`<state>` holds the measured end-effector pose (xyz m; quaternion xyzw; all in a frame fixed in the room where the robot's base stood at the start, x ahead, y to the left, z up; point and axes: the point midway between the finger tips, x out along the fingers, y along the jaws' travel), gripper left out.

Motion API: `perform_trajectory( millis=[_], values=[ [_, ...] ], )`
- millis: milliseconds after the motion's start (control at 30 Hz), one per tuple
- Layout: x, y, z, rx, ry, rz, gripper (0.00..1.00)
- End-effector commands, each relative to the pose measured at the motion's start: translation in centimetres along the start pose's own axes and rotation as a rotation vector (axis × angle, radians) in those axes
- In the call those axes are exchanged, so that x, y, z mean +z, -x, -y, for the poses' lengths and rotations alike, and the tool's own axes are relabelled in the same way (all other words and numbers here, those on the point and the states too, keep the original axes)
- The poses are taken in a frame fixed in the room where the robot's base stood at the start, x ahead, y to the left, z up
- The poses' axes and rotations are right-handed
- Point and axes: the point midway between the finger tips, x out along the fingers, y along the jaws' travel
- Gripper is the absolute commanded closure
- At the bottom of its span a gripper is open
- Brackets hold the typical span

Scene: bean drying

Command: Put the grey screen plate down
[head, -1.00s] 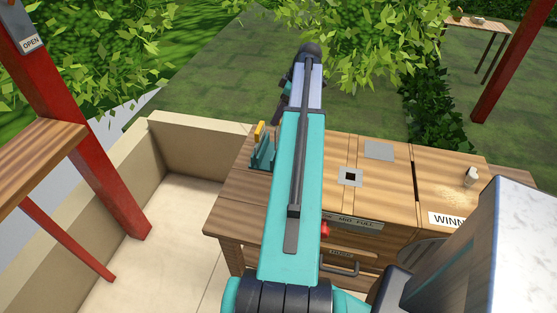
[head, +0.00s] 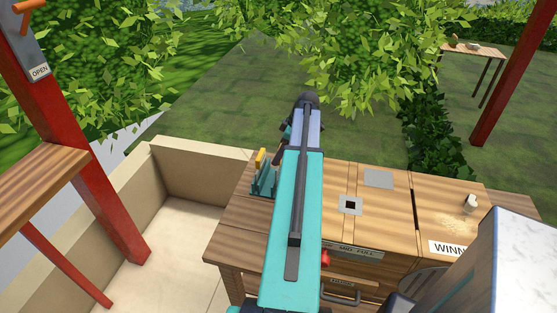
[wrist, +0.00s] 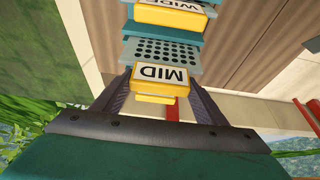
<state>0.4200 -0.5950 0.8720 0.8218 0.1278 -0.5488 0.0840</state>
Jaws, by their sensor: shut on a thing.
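The grey screen plate (wrist: 165,53) shows in the wrist view as a perforated grey sheet with a yellow handle marked MID (wrist: 160,78). My gripper (wrist: 158,97) is shut on it, one finger on each side of the handle. A second yellow handle, marked WIDE (wrist: 170,14), sits just beyond it among teal parts. In the head view the teal rack (head: 264,180) with a yellow handle stands at the bench's left. My arm hides the gripper and held plate there. I cannot tell whether the plate touches the rack.
The wooden bench (head: 235,215) has a grey square with a dark opening (head: 349,205) and a flat grey panel (head: 378,179). A cream low wall (head: 200,165) and red post (head: 85,150) are on the left.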

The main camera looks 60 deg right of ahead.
Motion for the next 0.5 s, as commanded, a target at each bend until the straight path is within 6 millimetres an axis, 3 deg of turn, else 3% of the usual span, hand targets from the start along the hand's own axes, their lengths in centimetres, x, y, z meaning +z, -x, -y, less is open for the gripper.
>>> perform_trajectory(
  millis=[500],
  values=[
    [0.30,-0.73,-0.02,0.001,-0.001,-0.001,0.76]
  ],
)
